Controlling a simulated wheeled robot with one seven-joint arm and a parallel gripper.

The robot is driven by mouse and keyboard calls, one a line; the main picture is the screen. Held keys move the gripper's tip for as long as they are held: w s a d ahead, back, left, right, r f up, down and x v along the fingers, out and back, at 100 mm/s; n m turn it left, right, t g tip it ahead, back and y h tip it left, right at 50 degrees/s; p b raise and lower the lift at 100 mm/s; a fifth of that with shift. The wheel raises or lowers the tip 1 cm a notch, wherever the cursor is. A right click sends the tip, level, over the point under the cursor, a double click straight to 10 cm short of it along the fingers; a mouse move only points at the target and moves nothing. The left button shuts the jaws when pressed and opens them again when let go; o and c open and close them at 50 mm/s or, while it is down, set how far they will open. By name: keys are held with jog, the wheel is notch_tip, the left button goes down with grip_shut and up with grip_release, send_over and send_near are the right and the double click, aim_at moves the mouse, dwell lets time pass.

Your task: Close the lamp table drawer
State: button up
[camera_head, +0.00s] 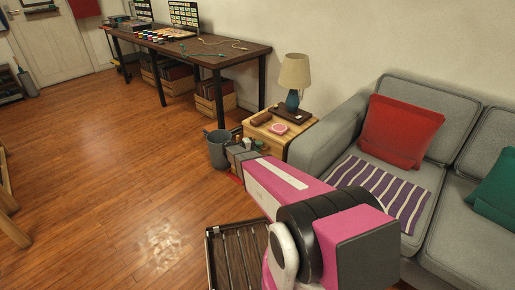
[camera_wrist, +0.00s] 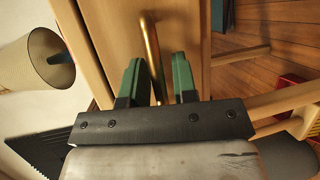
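The light-wood lamp table (camera_head: 272,146) stands beside the sofa arm, carrying a lamp (camera_head: 294,78) with a teal base and cream shade. In the wrist view, its drawer front (camera_wrist: 185,25) is a plain wooden panel with a brass bar handle (camera_wrist: 149,40). My gripper (camera_wrist: 158,62) is open, its two green-padded fingers on either side of the handle. The handle runs closer to the left finger; I cannot tell if they touch. In the head view my arm hides most of the drawer front, and how far the drawer stands out is unclear.
A pink item (camera_head: 278,128) and a dark tray (camera_head: 291,115) sit on the tabletop. A grey bin (camera_head: 218,150) stands left of the table, near a long desk (camera_head: 190,52).

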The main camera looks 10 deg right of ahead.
jog(key=shift+r, duration=0.2)
jog(key=shift+a, duration=0.3)
jog(key=v, duration=1)
jog(key=shift+a, duration=0.1)
jog(key=s+d+r+m+g+y, duration=0.15)
jog(key=s+y, duration=0.35)
jog(key=s, duration=0.5)
jog(key=s+d+r+m+g+y, duration=0.1)
jog(key=s+d+r+g+y, duration=0.3)
jog(key=s, duration=0.7)
jog(key=s+a+r+t+y, duration=0.2)
jog(key=s+a+y, duration=0.1)
jog(key=s+y, duration=0.3)
jog(key=shift+a+r+y, duration=0.3)
jog(key=shift+r, duration=0.05)
